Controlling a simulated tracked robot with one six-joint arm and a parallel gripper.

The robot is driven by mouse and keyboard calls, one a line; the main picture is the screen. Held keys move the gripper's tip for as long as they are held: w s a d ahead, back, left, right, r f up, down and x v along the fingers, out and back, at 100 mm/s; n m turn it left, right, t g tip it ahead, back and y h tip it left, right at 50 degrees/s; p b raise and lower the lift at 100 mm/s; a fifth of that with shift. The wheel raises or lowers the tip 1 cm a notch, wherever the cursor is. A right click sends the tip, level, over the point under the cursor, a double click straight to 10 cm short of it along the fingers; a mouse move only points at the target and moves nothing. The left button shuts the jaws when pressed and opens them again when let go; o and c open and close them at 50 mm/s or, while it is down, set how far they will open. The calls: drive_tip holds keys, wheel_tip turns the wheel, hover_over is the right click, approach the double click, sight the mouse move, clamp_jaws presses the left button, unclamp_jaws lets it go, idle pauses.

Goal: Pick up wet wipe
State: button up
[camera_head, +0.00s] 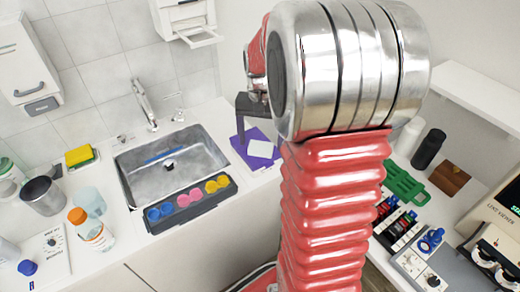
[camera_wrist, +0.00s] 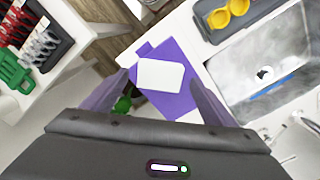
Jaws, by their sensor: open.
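The wet wipe pack (camera_head: 256,161) is flat and purple with a white label. It lies on the white counter to the right of the sink, near the front edge, and is partly hidden by my gripper in the head view. In the wrist view the pack (camera_wrist: 172,101) shows between and beyond my fingers, label facing up. My gripper (camera_wrist: 161,76) is open, one finger on each side of the pack in that view. In the head view my dark gripper (camera_head: 247,106) hangs over the pack's back part. I cannot tell its exact height above it.
The metal sink (camera_head: 150,187) is left of the pack, with a dark tray (camera_head: 165,222) of coloured cups across its front. A faucet (camera_head: 143,103) stands behind. Bottles and a yellow sponge (camera_head: 79,156) are farther left. A side bench at right holds racks and instruments.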

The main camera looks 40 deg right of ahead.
sight(261, 146)
wheel_tip(261, 146, down, 2)
drive_tip(key=shift+f, duration=0.1)
idle(0.5)
drive_tip(key=c, duration=1.2)
drive_tip(key=shift+r, duration=0.25)
wheel_tip(261, 146, up, 10)
drive_tip(key=shift+f, duration=0.15)
